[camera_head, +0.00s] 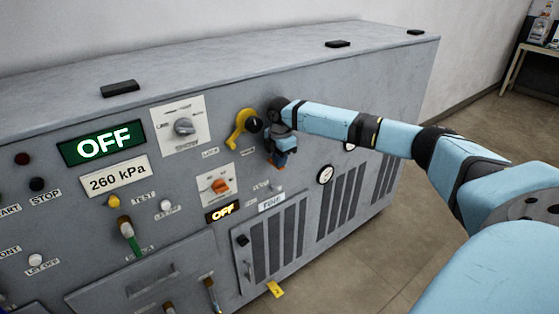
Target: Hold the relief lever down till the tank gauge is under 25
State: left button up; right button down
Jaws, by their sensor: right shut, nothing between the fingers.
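A grey cabinet (105,215) carries the controls. Which lever is the relief lever cannot be read. A green-and-brown handle (129,237) sits lower left. My left gripper is not in view.
A green display (101,143) reads OFF, and a plate (114,177) reads 260 kPa. A grey rotary knob (183,126), an orange switch (220,186) and a small OFF display (222,212) are left of the gripper. Vent grilles (281,240) lie below. Floor (480,140) at right is clear.

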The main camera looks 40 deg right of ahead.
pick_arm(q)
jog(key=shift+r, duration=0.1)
pick_arm(e)
jog(key=shift+s+f+t+p, duration=0.2)
jog(key=shift+t+p, duration=0.3)
jog(key=shift+p, duration=0.45)
jog(key=t+p, duration=0.1)
jog(key=f+t+p, duration=0.1)
jog(key=shift+s+f+t, duration=0.15)
jog(key=shift+s+t, duration=0.1)
jog(key=shift+t, duration=0.05)
jog(key=shift+a+t+p, duration=0.1)
jog(key=shift+t+p, duration=0.2)
jog(key=shift+p, duration=0.4)
jog(key=shift+f+b, duration=0.3)
jog(key=shift+b, duration=0.1)
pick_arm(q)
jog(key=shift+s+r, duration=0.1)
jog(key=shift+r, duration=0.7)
pick_arm(e)
jog(key=shift+w, duration=0.1)
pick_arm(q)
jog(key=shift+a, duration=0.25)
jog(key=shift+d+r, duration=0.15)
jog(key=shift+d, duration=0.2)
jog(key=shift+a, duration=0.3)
